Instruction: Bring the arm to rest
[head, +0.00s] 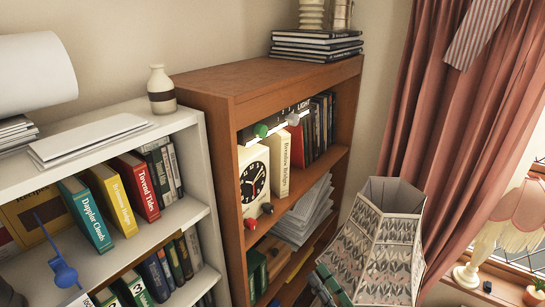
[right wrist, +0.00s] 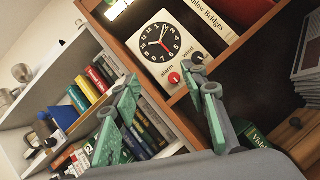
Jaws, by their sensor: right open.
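My right gripper (head: 332,284) shows at the bottom of the head view, partly hidden by the patterned lampshade (head: 376,255). In the right wrist view my right gripper (right wrist: 163,78) has its two green-padded fingers spread apart, with nothing between them. Beyond the fingers is the brown bookcase (right wrist: 140,65). A cream clock panel (right wrist: 163,50) with a black dial stands in it, above and past the fingertips and apart from them. I do not see my left gripper.
The brown bookcase (head: 215,82) stands beside a white shelf (head: 190,118) of books. A blue object (head: 62,272) is at lower left. A white bottle (head: 161,90) stands on top. A pink curtain (head: 440,110) and a pink lamp (head: 510,215) are at right.

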